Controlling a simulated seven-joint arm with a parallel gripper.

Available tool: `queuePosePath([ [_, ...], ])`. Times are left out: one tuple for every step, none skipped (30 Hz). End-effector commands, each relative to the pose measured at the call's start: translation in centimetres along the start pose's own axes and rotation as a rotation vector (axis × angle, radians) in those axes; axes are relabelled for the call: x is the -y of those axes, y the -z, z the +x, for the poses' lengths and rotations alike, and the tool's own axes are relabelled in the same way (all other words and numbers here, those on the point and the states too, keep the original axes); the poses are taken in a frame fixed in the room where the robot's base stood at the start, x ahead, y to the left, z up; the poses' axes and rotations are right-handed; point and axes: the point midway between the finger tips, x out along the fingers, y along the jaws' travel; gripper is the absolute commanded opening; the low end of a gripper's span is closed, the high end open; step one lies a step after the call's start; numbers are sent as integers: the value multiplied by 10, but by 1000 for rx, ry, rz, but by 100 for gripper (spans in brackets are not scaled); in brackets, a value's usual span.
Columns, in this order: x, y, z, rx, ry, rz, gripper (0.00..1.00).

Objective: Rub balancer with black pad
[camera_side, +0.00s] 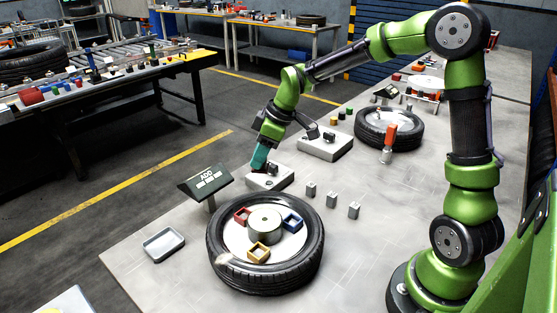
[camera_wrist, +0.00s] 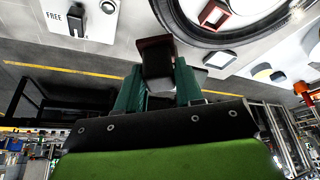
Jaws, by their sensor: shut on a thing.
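My gripper (camera_side: 260,159) is low over the far left part of the bench, at a grey block (camera_side: 270,180). In the wrist view my gripper (camera_wrist: 158,84) has its teal fingers shut on a dark block, which looks like the black pad (camera_wrist: 157,60). In the side view the pad is too small to make out, and I cannot tell whether it touches the grey block. A tyre (camera_side: 222,265) lies flat at the front around a white disc with a metal hub (camera_side: 265,226), which may be the balancer. A sign reading "ADD" (camera_side: 206,182) stands at its left.
Red (camera_side: 242,217), blue (camera_side: 292,223) and yellow (camera_side: 258,252) square cups sit around the hub. A grey tray (camera_side: 164,244) lies at left. Three small metal weights (camera_side: 332,200) stand right of the grey block. A second tyre (camera_side: 389,128) and an orange-handled tool (camera_side: 389,142) are farther back.

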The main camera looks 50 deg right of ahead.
Motion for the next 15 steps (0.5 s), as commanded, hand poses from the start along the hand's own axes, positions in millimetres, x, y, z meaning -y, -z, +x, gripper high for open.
queuePosePath([
  [26, 11, 0, 1, 33, -81, 12],
  [39, 15, 1, 3, 53, -129, 12],
  [59, 21, 1, 5, 82, -195, 12],
  [73, 24, 1, 7, 102, -245, 12],
  [88, 27, 0, 9, 124, -296, 12],
  [106, 30, 0, 12, 152, -364, 12],
  [119, 31, -1, 14, 173, -413, 12],
  [131, 32, -2, 15, 192, -460, 12],
  [146, 32, -3, 17, 217, -520, 12],
  [157, 32, -4, 18, 235, -563, 12],
  [166, 31, -5, 20, 254, -605, 12],
  [177, 30, -6, 21, 276, -656, 12],
  [184, 28, -7, 23, 294, -694, 12],
  [190, 26, -8, 23, 309, -729, 12],
  [192, 24, -8, 25, 324, -757, 12],
])
